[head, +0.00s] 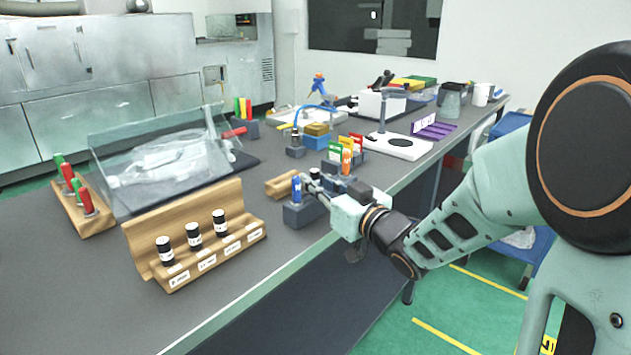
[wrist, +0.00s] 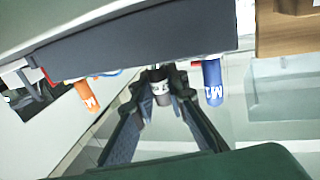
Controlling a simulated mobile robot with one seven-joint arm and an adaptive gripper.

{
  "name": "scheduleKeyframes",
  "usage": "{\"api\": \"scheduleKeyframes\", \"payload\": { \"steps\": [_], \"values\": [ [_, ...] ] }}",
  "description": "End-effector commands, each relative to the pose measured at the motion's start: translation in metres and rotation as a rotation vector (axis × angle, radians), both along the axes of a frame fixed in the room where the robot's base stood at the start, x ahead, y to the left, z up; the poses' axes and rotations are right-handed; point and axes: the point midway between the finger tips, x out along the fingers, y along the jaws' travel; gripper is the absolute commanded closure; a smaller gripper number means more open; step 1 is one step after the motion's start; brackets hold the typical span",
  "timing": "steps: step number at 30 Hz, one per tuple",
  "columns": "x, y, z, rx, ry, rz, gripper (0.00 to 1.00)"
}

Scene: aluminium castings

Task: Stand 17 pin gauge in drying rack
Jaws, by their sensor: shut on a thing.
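My gripper (head: 316,180) is shut on a short pin gauge with a dark end and a pale label band. The pin gauge (wrist: 160,86) shows between the fingertips in the wrist view; its marking is too small to read. In the head view my gripper is just right of a blue handle (head: 297,188) standing in a grey block (head: 304,214). Three similar black gauges (head: 194,236) with white bands stand in a labelled wooden rack (head: 133,236) on the left; no gauge stands above its rightmost label. I cannot tell which holder is the drying rack.
The blue handle (wrist: 213,82) and an orange handle (wrist: 85,96) flank my gripper in the wrist view. A clear slanted cover (head: 150,150) stands behind the wooden rack. A purple holder (head: 437,131) is farther back right. Bare bench lies between wooden rack and front edge.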

Motion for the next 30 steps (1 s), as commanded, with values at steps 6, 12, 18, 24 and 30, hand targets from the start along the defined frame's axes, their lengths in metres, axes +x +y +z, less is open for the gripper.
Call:
{"api": "scheduleKeyframes", "payload": {
  "steps": [6, 12, 18, 24, 30],
  "values": [
    [0.0, 0.0, -0.007, 0.0, 0.0, 0.0, 1.0],
    [0.0, 0.0, -0.012, 0.0, 0.0, 0.0, 1.0],
    [0.0, 0.0, -0.017, 0.0, 0.0, 0.0, 1.0],
    [0.0, 0.0, -0.017, 0.0, 0.0, 0.0, 0.76],
    [0.0, 0.0, -0.017, 0.0, 0.0, 0.0, 0.66]
  ]
}}
